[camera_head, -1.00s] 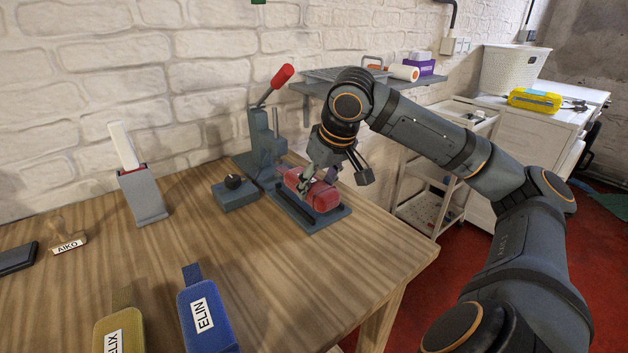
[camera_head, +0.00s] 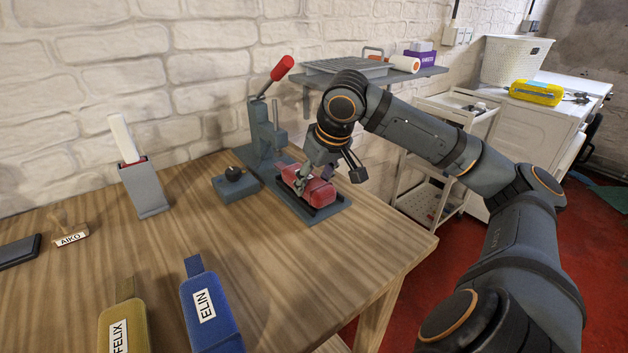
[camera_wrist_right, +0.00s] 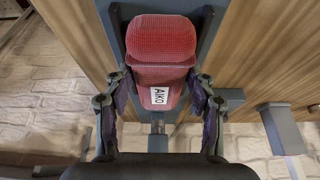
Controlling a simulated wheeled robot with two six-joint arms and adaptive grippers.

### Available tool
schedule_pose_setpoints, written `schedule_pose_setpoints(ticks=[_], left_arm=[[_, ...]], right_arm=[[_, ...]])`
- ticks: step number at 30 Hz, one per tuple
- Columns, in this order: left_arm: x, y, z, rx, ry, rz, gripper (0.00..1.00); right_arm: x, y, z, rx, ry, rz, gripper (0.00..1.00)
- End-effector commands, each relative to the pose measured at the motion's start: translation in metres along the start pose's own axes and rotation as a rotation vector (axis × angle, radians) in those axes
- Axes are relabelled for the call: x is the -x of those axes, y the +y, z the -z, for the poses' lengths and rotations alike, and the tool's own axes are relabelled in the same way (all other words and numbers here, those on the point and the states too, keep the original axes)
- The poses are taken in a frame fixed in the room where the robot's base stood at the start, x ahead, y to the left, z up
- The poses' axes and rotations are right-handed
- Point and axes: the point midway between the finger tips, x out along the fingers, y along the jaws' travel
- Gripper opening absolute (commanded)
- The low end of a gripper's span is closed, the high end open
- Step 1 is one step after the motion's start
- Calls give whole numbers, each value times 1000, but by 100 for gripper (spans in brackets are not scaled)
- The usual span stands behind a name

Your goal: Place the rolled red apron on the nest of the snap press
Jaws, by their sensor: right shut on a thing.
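The rolled red apron (camera_head: 321,193) lies lengthwise over the nest, the grey base plate (camera_head: 334,212) of the snap press. It looks low and in line with the plate, but I cannot tell whether its underside touches. In the right wrist view the apron (camera_wrist_right: 160,40) bears a white AIKO label. My right gripper (camera_head: 303,182) is shut on the apron from above, one finger on each side near the label end. The snap press (camera_head: 262,135) stands behind, its red-handled lever raised. My left gripper is not in view.
A grey block with a black knob (camera_head: 235,180) stands left of the press. A grey holder (camera_head: 146,190), an AIKO stamp (camera_head: 70,235), and blue ELIN (camera_head: 210,310) and yellow FELIX (camera_head: 124,325) rolls are farther left. A wall shelf (camera_head: 400,80) is behind my arm. The front right tabletop is clear.

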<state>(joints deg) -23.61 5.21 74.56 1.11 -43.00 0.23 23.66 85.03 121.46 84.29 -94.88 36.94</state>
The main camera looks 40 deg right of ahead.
Motion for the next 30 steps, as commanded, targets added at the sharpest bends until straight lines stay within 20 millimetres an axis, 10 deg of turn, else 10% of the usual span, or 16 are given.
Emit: schedule_pose_setpoints(ticks=[5, 6, 11, 23, 30], left_arm=[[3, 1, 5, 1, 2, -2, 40], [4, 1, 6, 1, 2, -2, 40], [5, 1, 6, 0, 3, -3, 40], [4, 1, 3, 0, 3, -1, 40], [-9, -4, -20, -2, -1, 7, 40]], right_arm=[[-2, 0, -1, 0, 0, 0, 20], [-2, 0, -1, 0, 0, 0, 57], [-2, 0, -1, 0, 0, 0, 79], [1, 0, 0, 0, 0, 0, 79], [59, 1, 3, 0, 6, -3, 79]])
